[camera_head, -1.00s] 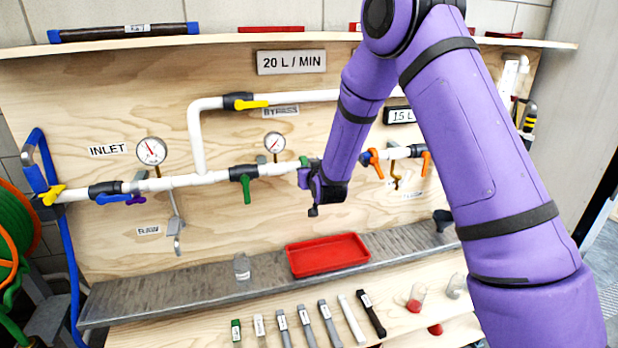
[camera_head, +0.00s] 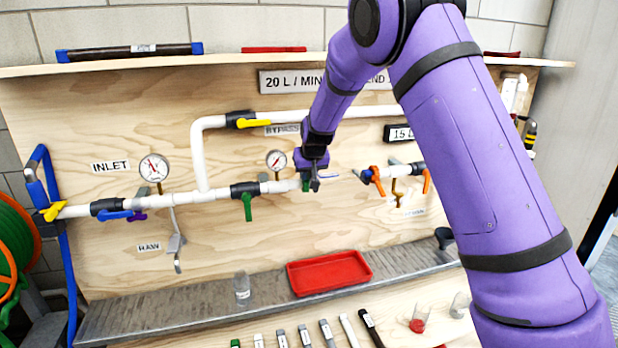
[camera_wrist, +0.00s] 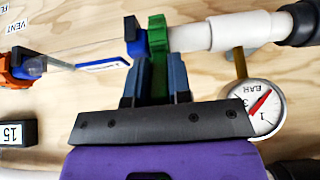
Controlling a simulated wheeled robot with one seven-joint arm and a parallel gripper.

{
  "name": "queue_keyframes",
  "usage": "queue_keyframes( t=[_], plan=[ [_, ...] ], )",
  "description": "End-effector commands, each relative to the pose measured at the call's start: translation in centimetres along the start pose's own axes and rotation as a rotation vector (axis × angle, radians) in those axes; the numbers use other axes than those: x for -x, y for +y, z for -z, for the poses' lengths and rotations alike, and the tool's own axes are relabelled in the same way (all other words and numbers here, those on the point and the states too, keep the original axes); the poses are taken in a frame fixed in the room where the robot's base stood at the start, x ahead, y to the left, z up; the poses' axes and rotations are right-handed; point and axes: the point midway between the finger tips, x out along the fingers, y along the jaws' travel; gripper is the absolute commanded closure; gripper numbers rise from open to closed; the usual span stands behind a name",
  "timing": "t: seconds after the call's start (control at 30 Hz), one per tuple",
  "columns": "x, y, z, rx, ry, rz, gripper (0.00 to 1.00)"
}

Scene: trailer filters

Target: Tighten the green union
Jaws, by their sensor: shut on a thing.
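The green union (camera_wrist: 157,45) is a ribbed green nut on the end of the white pipe (camera_wrist: 225,32) in the wrist view. My gripper (camera_wrist: 155,75) is shut on the green union, with one dark blue finger on each side of it. In the head view my gripper (camera_head: 311,177) is at the right end of the left pipe run and mostly hides the union (camera_head: 305,186). A blue piece (camera_wrist: 134,38) sits against the union's left side in the wrist view. Left of it is a gap before the orange-handled valve (camera_head: 376,180).
A round pressure gauge (camera_wrist: 262,108) is close to my gripper's right. A green-handled valve (camera_head: 246,202) is on the pipe to the left. A red tray (camera_head: 330,273) and a clear jar (camera_head: 242,288) stand on the metal ledge below. The bypass pipe (camera_head: 365,113) runs above.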

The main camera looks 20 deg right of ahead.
Motion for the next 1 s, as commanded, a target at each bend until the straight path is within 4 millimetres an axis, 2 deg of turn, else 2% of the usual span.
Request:
queue_keyframes(
  t=[0.37, 0.87, 0.9, 1.0],
  plan=[
    [0.03, 0.02, 1.13, 0.0, -0.129, 0.0, 1.0],
    [0.06, 0.01, 1.27, -0.001, -0.146, 0.0, 1.0],
    [0.06, 0.01, 1.28, -0.001, -0.145, 0.0, 0.79],
    [0.04, 0.02, 1.24, -0.001, -0.146, 0.0, 0.56]
  ],
)
